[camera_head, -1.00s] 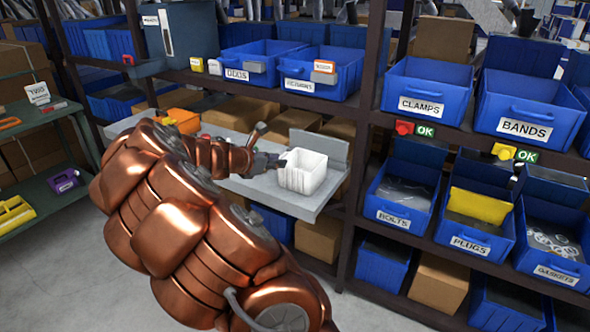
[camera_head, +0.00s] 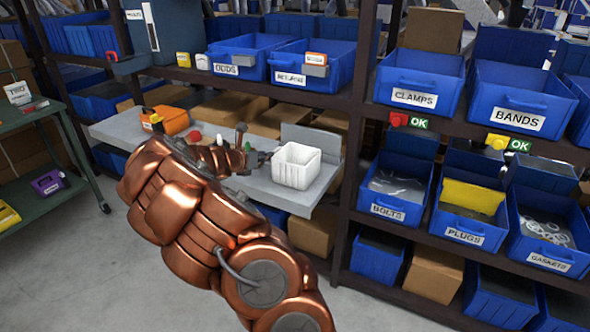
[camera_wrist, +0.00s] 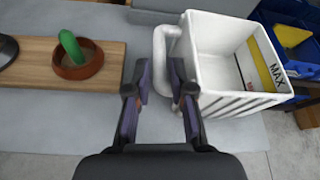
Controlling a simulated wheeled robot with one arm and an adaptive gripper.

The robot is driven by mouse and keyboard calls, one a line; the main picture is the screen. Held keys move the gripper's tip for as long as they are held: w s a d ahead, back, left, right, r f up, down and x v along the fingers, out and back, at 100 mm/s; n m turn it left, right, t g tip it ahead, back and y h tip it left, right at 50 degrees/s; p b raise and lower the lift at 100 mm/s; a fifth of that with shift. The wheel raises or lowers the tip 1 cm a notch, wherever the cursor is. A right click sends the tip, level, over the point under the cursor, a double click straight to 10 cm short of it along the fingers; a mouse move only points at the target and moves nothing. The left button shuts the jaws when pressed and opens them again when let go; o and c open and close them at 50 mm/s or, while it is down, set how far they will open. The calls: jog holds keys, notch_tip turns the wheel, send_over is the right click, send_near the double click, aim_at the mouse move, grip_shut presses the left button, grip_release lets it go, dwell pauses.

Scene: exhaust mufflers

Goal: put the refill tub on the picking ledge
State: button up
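The white refill tub (camera_head: 292,174) stands upright on the grey picking ledge (camera_head: 262,188), near its right end. In the wrist view the tub (camera_wrist: 225,50) shows at the upper right, with "MAX" and a yellow band on its inner wall and a handle on its left side. I see no contents in the part of its inside that shows. In the head view my gripper (camera_head: 265,157) is at the tub's left, small and partly hidden by the arm.
A wooden board (camera_wrist: 105,65) with a green peg in a brown ring lies left of the gripper. An orange box (camera_head: 168,120) stands at the ledge's left. Blue bins (camera_head: 415,85) fill the shelves. A dark post (camera_head: 357,130) stands right of the ledge.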

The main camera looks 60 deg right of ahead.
jog(key=shift+x, duration=2.55)
grip_shut()
